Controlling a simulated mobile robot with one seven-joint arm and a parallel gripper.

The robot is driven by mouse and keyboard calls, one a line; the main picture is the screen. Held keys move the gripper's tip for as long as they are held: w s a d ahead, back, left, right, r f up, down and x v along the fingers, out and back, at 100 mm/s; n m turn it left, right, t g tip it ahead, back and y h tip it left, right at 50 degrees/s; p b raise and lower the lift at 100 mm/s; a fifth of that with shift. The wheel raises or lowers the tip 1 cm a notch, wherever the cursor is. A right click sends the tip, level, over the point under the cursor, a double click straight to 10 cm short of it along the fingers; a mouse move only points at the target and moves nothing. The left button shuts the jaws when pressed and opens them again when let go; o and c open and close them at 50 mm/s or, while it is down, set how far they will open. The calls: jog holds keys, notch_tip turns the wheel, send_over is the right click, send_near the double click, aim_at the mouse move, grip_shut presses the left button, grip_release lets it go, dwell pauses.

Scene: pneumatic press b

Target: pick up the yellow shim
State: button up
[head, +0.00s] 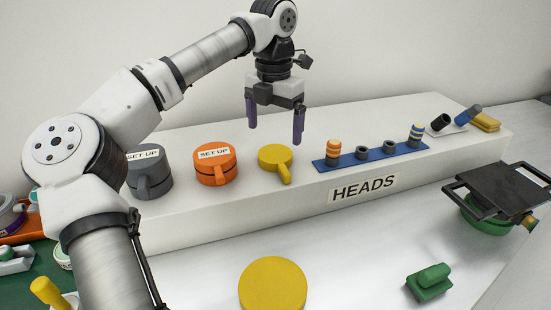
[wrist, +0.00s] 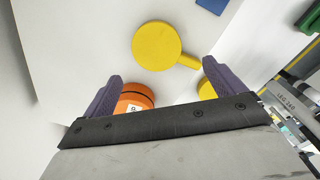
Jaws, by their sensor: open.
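The yellow shim (head: 275,157), a flat round disc with a short handle, lies on the white raised shelf. Its handle points toward the front. It also shows in the wrist view (wrist: 157,46), top centre, handle to the right. My gripper (head: 275,135) is open and empty, fingers pointing down, above and apart from the shim. In the wrist view the fingers (wrist: 160,72) are spread, and the shim appears just beyond their tips.
An orange "SET UP" piece (head: 214,168) and a grey one (head: 150,175) stand left of the shim. A blue rack (head: 345,161) with several small cylinders is at right. A large yellow disc (head: 273,285) and a green block (head: 429,283) are on the lower table.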

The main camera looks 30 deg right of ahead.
aim_at(273, 154)
jog(key=shift+w+f+p, duration=0.2)
jog(key=shift+f+p, duration=0.4)
jog(key=shift+f, duration=2.8)
jog(key=c, duration=1.1)
